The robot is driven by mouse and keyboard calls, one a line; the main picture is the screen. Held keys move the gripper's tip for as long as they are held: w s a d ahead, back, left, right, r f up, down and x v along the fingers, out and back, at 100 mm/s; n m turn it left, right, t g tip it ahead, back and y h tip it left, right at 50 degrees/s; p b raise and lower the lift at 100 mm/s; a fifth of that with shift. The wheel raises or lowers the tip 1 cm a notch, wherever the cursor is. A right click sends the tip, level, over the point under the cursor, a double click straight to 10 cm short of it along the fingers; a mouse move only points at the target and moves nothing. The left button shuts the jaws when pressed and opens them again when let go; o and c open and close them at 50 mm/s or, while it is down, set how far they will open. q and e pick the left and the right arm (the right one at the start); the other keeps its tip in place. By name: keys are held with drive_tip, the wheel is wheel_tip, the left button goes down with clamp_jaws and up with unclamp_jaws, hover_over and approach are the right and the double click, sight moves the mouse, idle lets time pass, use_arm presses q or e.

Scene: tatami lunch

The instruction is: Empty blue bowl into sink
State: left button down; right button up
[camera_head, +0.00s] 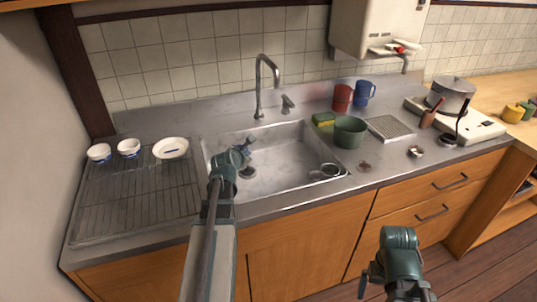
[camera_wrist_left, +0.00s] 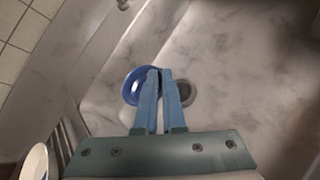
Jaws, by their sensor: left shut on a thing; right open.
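My left gripper (camera_head: 246,152) is over the left part of the steel sink (camera_head: 285,170). In the left wrist view its two fingers (camera_wrist_left: 160,75) are shut on the rim of a blue bowl (camera_wrist_left: 132,88). The bowl shows its blue side, left of the fingertips and beside the dark drain (camera_wrist_left: 186,92). Part of it is hidden behind the fingers, and I cannot tell what is in it. In the head view the bowl is too small to make out clearly. My right gripper (camera_head: 398,272) is open in front of the cabinet, away from the counter.
A wire rack (camera_head: 130,205) on the left holds white bowls (camera_head: 129,148) and a white dish (camera_head: 170,148). The faucet (camera_head: 262,88) rises behind the sink. A green pot (camera_head: 349,132), red cup (camera_head: 342,97) and blue cup (camera_head: 365,92) stand right.

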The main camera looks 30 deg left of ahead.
use_arm(q)
drive_tip(key=w+d+m+y, duration=0.1)
drive_tip(key=w+d+m+g+y, duration=0.1)
drive_tip(key=d, duration=0.1)
drive_tip(key=w+d+m+g+y, duration=0.1)
drive_tip(key=d, duration=0.1)
drive_tip(key=shift+r+m, duration=0.1)
drive_tip(key=shift+m, duration=0.2)
idle(0.4)
